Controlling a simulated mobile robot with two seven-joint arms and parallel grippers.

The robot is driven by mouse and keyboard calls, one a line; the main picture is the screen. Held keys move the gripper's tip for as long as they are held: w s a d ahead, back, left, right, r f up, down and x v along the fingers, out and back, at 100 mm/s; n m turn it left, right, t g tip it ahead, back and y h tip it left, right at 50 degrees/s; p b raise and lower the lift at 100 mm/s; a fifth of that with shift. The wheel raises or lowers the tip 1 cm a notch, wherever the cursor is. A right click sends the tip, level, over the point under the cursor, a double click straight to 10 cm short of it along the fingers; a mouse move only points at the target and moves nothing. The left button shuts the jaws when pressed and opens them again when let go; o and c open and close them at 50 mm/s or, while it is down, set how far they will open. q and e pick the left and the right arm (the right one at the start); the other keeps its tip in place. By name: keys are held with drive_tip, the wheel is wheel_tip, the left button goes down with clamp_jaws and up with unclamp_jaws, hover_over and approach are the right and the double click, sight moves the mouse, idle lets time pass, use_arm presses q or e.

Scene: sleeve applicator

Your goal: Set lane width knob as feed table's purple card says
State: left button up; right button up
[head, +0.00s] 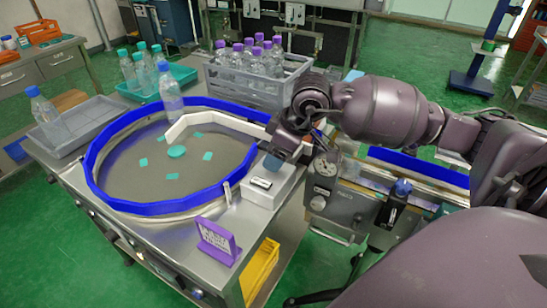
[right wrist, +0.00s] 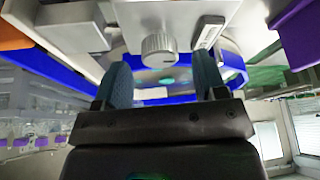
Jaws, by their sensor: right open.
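The purple card (head: 217,240) stands on the front right of the steel feed table (head: 165,238); its pale markings are too small to read. A white box (head: 262,190) with a small dark display sits at the table's right side. My right gripper (head: 273,161) is over the back of this box, pointing down. In the right wrist view, a pale ribbed knob (right wrist: 159,49) is ahead of my open right gripper (right wrist: 162,80), roughly in line with the gap between the dark blue fingers and apart from them. The gripper hides this knob in the head view. My left gripper is out of view.
A blue-railed round table (head: 105,193) holds a white guide arm (head: 205,118) and teal pieces. A grey crate (head: 288,88) of purple-capped bottles stands behind. A machine with a gauge (head: 325,167) stands right of my right gripper. A yellow crate (head: 262,268) is below.

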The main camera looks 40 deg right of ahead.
drive_tip(key=shift+x, duration=0.75)
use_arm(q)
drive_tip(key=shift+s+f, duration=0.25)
use_arm(e)
drive_tip(key=shift+f, duration=0.2)
drive_tip(key=c, duration=0.9)
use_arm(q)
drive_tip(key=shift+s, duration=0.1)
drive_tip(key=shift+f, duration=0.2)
